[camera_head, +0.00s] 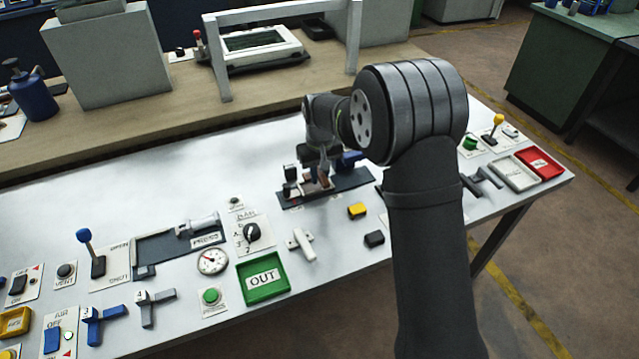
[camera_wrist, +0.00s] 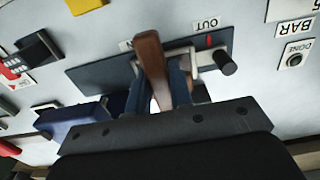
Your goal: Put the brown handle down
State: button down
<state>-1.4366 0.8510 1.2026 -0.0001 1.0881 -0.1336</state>
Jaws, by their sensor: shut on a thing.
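The brown handle (camera_wrist: 151,60) stands up from a dark plate fixture in the wrist view, its end pointing toward the top of the picture. In the head view only a small part of the brown handle (camera_head: 323,180) shows under my wrist. My gripper (camera_wrist: 158,85) is shut on the handle, with a finger on each side. In the head view my gripper (camera_head: 322,165) is over the fixture and partly hidden by the arm. The dark plate (camera_wrist: 95,72) lies on the white table, with a black knob (camera_wrist: 224,62) at its right end.
A blue block (camera_wrist: 75,118) is beside the plate. A yellow block (camera_head: 357,211) and a black block (camera_head: 374,239) lie in front of it. A green OUT tray (camera_head: 286,286) and a white T-shaped piece (camera_head: 302,245) are left of them. Bare white table lies behind the fixture.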

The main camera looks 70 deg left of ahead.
jog(key=shift+f, duration=1.85)
jog(key=shift+f, duration=0.2)
jog(key=c, duration=1.3)
grip_release()
notch_tip(320, 180, up, 12)
jog(key=shift+r, duration=0.2)
